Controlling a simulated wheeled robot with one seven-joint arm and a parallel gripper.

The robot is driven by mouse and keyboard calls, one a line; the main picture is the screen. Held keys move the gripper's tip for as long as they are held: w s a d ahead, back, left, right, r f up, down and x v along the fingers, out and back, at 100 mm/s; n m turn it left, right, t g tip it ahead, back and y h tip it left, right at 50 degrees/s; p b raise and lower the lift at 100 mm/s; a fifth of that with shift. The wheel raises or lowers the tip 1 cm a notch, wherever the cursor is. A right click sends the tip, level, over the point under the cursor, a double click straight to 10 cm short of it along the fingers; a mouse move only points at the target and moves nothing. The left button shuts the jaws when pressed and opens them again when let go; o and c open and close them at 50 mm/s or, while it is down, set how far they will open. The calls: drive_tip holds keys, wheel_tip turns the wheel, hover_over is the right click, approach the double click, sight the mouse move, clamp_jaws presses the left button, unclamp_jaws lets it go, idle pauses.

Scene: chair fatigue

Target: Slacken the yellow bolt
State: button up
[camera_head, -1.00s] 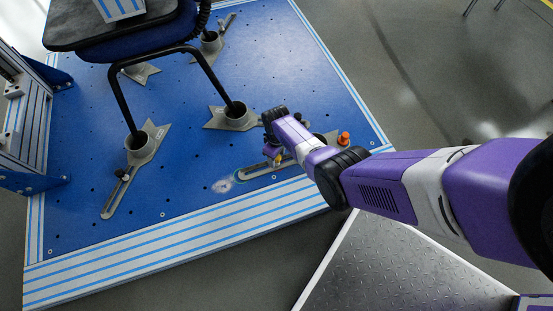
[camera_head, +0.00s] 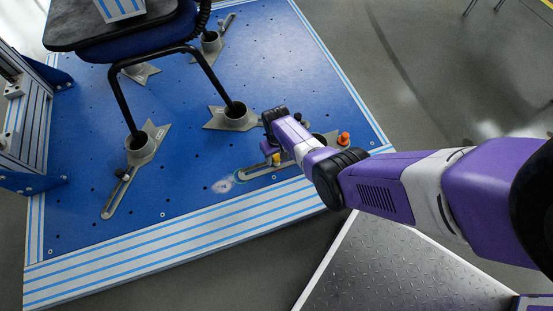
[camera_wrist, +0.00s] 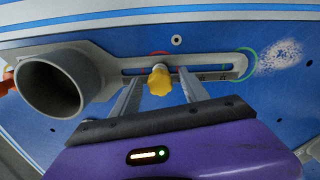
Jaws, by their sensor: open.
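The yellow bolt (camera_wrist: 159,80) stands in the slot of a grey clamp plate (camera_wrist: 215,60) in the wrist view. It also shows in the head view (camera_head: 276,159), just below the end of my arm. My gripper (camera_wrist: 160,76) is open, with one finger on each side of the yellow bolt. I see a gap between the bolt and each finger; whether either touches it lower down cannot be told. In the head view my gripper is mostly hidden by my purple wrist.
The clamp's round grey cup (camera_wrist: 52,82) stands left of the bolt in the wrist view. An orange knob (camera_head: 344,139) is close to my wrist. The chair (camera_head: 140,45) stands on the blue platform (camera_head: 185,180), its legs in other clamps.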

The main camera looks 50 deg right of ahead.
drive_tip(key=m, duration=0.4)
drive_tip(key=shift+c, duration=0.2)
drive_tip(key=c, duration=0.7)
drive_tip(key=shift+n, duration=0.7)
drive_tip(key=shift+n, duration=0.7)
